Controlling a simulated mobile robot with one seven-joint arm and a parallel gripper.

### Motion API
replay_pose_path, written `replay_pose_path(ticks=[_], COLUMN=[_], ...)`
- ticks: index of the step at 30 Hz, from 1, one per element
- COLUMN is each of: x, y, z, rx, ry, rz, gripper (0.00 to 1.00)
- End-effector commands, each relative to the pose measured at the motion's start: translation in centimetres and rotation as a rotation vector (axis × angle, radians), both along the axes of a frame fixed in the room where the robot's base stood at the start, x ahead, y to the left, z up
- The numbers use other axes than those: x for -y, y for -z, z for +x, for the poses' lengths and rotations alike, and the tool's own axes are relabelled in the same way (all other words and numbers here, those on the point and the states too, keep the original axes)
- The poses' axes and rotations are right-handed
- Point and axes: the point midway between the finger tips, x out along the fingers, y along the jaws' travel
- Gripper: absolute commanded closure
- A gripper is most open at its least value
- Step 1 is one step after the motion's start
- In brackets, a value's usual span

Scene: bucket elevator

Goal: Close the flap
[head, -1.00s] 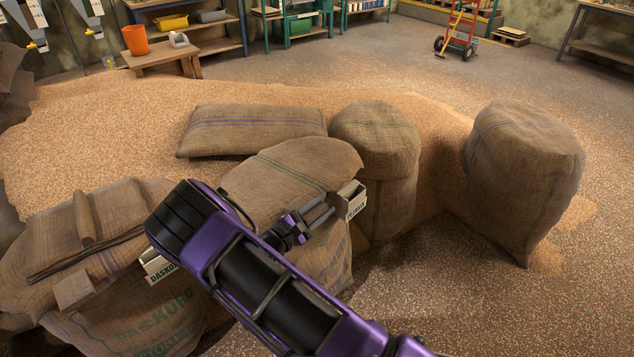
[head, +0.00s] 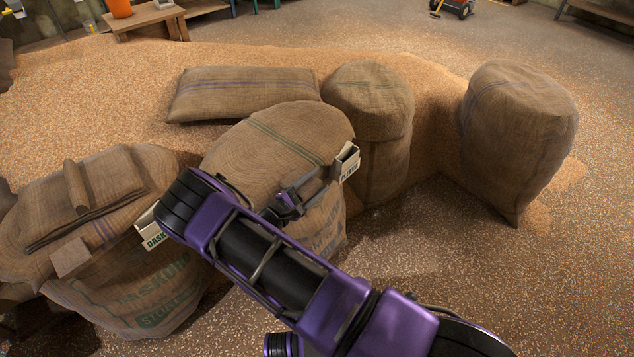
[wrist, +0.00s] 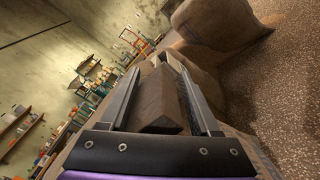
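A small pale box (head: 347,162) with a dark label sits at the right edge of the middle sack (head: 275,140); its top looks open and dark inside. A similar box (head: 152,228) lettered "DASK…" is partly hidden behind my arm at the left sack. I cannot make out clearly which part is the flap. My gripper (head: 318,178) is over the middle sack's right side, its fingers pointing at the small pale box. In the wrist view its fingers (wrist: 158,85) are well apart. A brown wedge-shaped surface (wrist: 158,108) shows between them; I cannot tell whether they touch it.
The left sack (head: 160,285) has folded burlap and a roll (head: 77,187) on top. Another sack (head: 240,92) lies behind. Two sacks stand at right, one near (head: 370,125) and one farther right (head: 520,140). Grain (head: 60,110) covers the back floor; the right front floor is open.

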Motion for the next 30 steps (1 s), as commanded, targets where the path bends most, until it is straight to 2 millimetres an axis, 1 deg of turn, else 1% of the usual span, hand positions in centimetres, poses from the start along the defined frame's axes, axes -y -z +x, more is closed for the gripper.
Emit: replay_pose_path(ticks=[1, 8, 11, 13, 17, 24, 30], x=[-0.4, -0.4, -0.8, -1.4, -3.2, -7.5, -10.5], y=[0.5, 0.4, 0.4, 0.4, 0.4, 0.3, 0.2], z=[0.0, -0.1, -0.4, -1.0, -2.9, -7.0, -10.0], rx=[-0.010, -0.010, -0.010, -0.011, -0.011, -0.008, -0.005], ry=[-0.009, -0.008, -0.008, -0.009, -0.010, -0.010, -0.006], rz=[0.006, 0.006, 0.006, 0.005, 0.006, 0.005, 0.004], gripper=[0.45, 0.45, 0.45, 0.45, 0.45, 0.45, 0.45])
